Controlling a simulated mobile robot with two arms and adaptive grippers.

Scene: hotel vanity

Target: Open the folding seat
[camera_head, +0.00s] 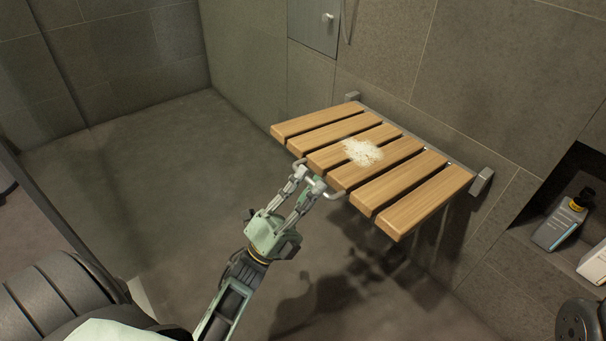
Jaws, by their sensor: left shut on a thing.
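The folding seat (410,213) is a row of several light wooden slats on a metal hinge bar fixed to the tiled wall. It is folded down and stands out from the wall, roughly level. A whitish patch (362,152) lies on its middle slats. My left gripper (318,178) is at the seat's front edge, at the middle slats. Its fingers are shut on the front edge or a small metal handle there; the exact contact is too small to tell. My right gripper is not in view.
A wall niche (572,208) at the right holds a grey bottle (560,224) with a dark cap and a white container (595,262). A metal panel (314,22) is on the wall above. The shower floor (150,170) left of the seat is clear.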

